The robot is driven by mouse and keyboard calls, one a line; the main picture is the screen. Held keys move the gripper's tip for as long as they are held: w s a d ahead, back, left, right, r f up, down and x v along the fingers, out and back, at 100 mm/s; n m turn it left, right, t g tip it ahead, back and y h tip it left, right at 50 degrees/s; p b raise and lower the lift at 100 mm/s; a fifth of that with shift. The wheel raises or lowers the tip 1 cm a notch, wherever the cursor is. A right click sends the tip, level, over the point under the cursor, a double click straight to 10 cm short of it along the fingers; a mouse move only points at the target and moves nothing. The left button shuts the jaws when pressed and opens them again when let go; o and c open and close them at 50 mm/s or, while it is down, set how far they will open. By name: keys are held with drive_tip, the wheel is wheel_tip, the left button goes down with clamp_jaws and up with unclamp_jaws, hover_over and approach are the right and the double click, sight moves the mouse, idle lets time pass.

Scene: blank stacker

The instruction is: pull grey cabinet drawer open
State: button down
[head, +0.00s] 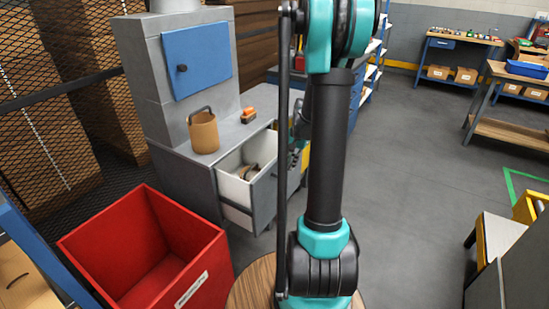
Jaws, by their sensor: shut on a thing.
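The grey cabinet (187,172) stands left of centre, with a grey countertop. Its upper drawer (262,196) is pulled out toward the right, and its pale inside shows with a brownish curved item (247,171) in it. My gripper (297,150) is at the drawer's front, mostly hidden behind my teal and black arm. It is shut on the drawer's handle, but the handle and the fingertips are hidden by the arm.
A large empty red bin (150,250) stands in front of the cabinet. On the countertop are a tan pot (203,132) and an orange item (248,115). A blue door (197,60) is above. Open grey floor lies to the right, with workbenches beyond.

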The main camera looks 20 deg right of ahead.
drive_tip(key=s+d, duration=0.5)
drive_tip(key=shift+s+d, duration=0.15)
drive_tip(key=shift+s, duration=0.25)
drive_tip(key=c, duration=1.6)
unclamp_jaws()
drive_tip(key=shift+o, duration=0.2)
drive_tip(key=shift+r, duration=0.15)
wheel_tip(320, 180, up, 12)
drive_tip(key=s+d, duration=0.1)
drive_tip(key=shift+s+d+f, duration=0.25)
drive_tip(key=shift+s, duration=0.1)
